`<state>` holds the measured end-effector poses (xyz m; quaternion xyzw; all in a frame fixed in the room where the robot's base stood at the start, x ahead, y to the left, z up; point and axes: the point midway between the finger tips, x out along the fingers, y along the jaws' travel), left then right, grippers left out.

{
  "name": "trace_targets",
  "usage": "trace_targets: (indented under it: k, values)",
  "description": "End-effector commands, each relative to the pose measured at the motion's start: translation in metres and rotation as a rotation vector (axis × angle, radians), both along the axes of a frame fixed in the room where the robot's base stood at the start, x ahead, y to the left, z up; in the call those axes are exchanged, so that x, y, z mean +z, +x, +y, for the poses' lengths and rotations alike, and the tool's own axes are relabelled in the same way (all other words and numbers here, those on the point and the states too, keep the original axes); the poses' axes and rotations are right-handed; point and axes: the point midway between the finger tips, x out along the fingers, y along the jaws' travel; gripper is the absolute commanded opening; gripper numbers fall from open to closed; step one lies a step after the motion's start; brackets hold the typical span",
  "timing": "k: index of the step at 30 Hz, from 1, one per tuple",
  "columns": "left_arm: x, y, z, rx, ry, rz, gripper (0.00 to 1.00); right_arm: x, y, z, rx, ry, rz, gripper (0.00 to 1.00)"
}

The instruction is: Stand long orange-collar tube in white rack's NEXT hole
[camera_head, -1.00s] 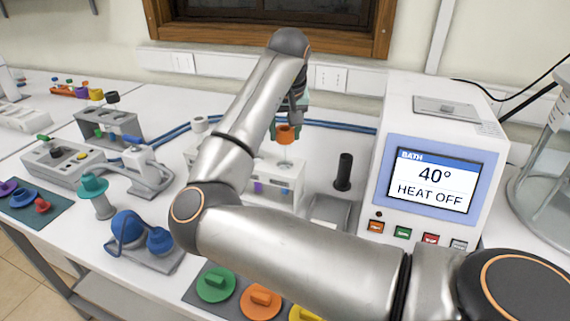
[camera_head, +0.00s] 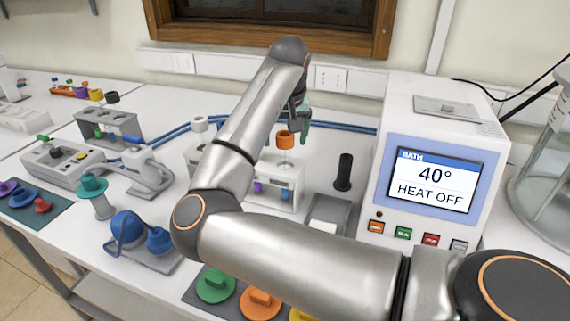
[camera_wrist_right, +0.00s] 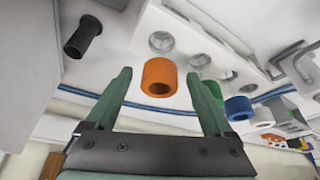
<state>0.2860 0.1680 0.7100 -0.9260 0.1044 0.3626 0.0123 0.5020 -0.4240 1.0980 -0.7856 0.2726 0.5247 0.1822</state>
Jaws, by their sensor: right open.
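The orange-collar tube (camera_head: 285,141) stands upright in the white rack (camera_head: 287,201), its collar well above the rack top. My right gripper (camera_head: 303,128) is just right of and behind the collar in the head view. In the right wrist view the gripper (camera_wrist_right: 159,76) is open, with its green fingers on either side of the collar and clear space at both sides. The tube's lower end is partly hidden. My left gripper is not in view.
A black upright cylinder (camera_head: 344,172) stands right of the rack, near the bath unit (camera_head: 440,130). A grey tray (camera_head: 333,211) lies in front of it. A white-capped item (camera_head: 200,124) is left of the rack, partly behind my right arm. Blue tubing (camera_head: 345,127) runs behind.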

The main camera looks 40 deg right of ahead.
Motion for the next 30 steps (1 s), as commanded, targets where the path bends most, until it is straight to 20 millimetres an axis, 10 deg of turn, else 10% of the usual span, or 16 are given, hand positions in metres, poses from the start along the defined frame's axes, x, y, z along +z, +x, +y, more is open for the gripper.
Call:
trace_targets:
  k: [8,30]
  values:
    - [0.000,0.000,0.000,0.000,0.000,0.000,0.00,0.006,-0.002,0.002,0.000,0.000,-0.001,0.86]
    - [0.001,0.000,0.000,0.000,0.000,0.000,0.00,0.115,-0.037,0.029,0.000,0.000,0.000,0.86]
